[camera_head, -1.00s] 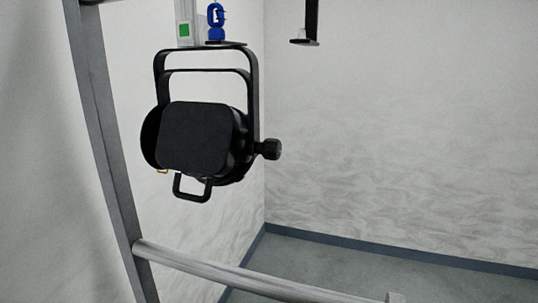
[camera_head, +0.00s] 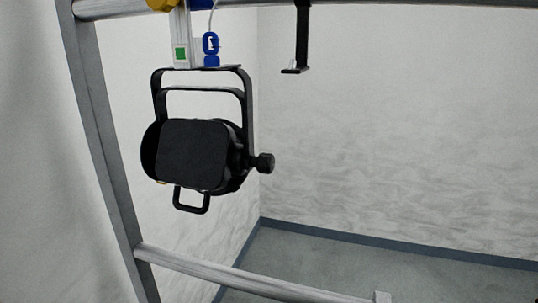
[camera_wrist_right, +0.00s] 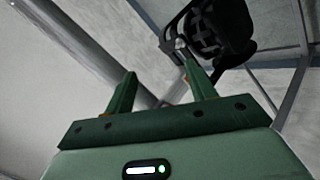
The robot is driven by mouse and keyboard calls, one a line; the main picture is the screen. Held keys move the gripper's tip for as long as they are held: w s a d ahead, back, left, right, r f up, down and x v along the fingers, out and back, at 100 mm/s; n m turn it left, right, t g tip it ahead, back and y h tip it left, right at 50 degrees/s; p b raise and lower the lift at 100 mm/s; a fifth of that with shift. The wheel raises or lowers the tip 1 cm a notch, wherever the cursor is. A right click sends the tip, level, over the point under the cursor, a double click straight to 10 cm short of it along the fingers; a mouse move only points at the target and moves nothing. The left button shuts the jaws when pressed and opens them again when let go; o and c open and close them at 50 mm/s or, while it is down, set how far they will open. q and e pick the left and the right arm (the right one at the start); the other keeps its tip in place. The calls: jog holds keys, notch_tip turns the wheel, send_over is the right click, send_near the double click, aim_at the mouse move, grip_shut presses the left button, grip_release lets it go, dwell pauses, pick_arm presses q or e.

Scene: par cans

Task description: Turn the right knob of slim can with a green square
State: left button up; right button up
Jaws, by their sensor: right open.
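The slim black can (camera_head: 192,153) hangs in its yoke below the top bar in the head view. A green square (camera_head: 180,54) marks the pale hanger above it. Its right knob (camera_head: 265,163) is black and sticks out on the right side. In the right wrist view the can (camera_wrist_right: 229,27) shows at the upper right, beyond my right gripper (camera_wrist_right: 160,85). That gripper is open, with green fingers apart and nothing between them. A knob-like part (camera_wrist_right: 168,45) shows near the right finger's tip; contact cannot be told. My left gripper is in neither view.
A grey top bar (camera_head: 400,16) runs across above the can. A grey upright post (camera_head: 105,150) stands at the left and a lower rail (camera_head: 240,277) crosses below. A black bracket (camera_head: 302,40) hangs right of the can. A blue clip (camera_head: 211,46) sits above the yoke.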

aim_at(273, 164)
jog(key=w+a+r+n+t+y, duration=0.2)
jog(key=w+r+n+t, duration=0.35)
jog(key=r, duration=0.55)
jog(key=w+a+r+n+t+y, duration=0.1)
jog(key=w+r+n+t+y, duration=0.1)
jog(key=w+r+t, duration=0.6)
jog(key=w+a+r+n+g+y, duration=0.1)
jog(key=w+a+r+n+y, duration=0.15)
jog(key=r+n+y, duration=0.4)
jog(key=w+a+r+n+g+y, duration=0.1)
jog(key=a+r+n+y, duration=0.3)
jog(key=r+n+y, duration=0.25)
jog(key=w+a+r+n+g+y+p, duration=0.1)
jog(key=a+n+g, duration=0.4)
jog(key=a+n, duration=0.1)
jog(key=w+a+r+n+g+y+p, duration=0.1)
jog(key=w+a+n+g+y+p, duration=0.1)
jog(key=a+n+g, duration=0.3)
jog(key=w+a+r+n+g+y+p, duration=0.1)
jog(key=a+n+g, duration=0.4)
jog(key=n, duration=0.5)
jog(key=shift+w+a+r, duration=0.25)
jog(key=shift+a, duration=0.15)
jog(key=shift+w+a+r, duration=0.2)
jog(key=shift+a, duration=0.2)
jog(key=shift+w+a+f, duration=0.1)
jog(key=shift+w+a, duration=0.1)
jog(key=shift+a, duration=0.4)
